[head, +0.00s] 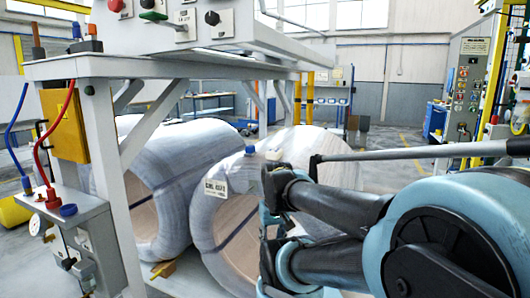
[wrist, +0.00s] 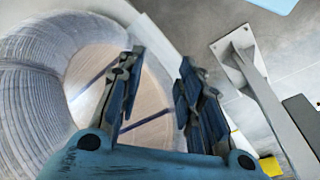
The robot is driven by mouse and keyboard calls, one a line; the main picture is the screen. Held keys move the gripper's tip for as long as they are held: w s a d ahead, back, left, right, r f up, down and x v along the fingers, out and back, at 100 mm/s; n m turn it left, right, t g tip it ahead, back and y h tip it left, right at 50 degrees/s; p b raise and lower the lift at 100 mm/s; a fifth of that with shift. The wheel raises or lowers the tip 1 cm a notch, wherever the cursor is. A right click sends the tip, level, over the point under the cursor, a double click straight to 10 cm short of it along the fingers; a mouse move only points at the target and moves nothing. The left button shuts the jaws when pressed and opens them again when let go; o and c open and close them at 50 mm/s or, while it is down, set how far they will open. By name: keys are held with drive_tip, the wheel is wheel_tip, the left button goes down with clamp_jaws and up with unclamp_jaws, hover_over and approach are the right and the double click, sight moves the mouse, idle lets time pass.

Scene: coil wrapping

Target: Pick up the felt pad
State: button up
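I cannot make out a felt pad for certain in either view. A flat pale blue thing (wrist: 272,4) is cut off by the top edge of the wrist view, and I cannot tell what it is. My gripper (wrist: 157,68) is open in the wrist view, with its two dark blue fingers well apart and nothing between them. It is above or in front of a wrapped coil (wrist: 28,95) with a blue strap across its pale brown face. In the head view my arm fills the lower right, and the gripper's opening is not clear there.
Two wrapped coils (head: 225,185) lie under a grey frame table (head: 150,66) with a control box (head: 185,25) on top. A grey post with a base plate (wrist: 240,60) stands right of my gripper. A gauge box with red and blue hoses (head: 80,240) is at the left.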

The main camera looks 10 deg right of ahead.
drive_tip(key=shift+w, duration=0.3)
drive_tip(key=shift+o, duration=0.3)
drive_tip(key=o, duration=0.4)
drive_tip(key=shift+s+r, duration=0.2)
drive_tip(key=o, duration=0.5)
drive_tip(key=shift+a+r, duration=0.1)
drive_tip(key=shift+r, duration=0.45)
wheel_tip(320, 180, up, 28)
drive_tip(key=n+y, duration=0.4)
drive_tip(key=n, duration=0.6)
hover_over(251, 146)
drive_tip(key=s+d, duration=0.3)
drive_tip(key=d, duration=0.1)
drive_tip(key=shift+w+a+x, duration=0.1)
drive_tip(key=shift+w+x, duration=0.1)
drive_tip(key=shift+x, duration=2.7)
drive_tip(key=shift+w+a+x, duration=0.15)
drive_tip(key=shift+x, duration=2.7)
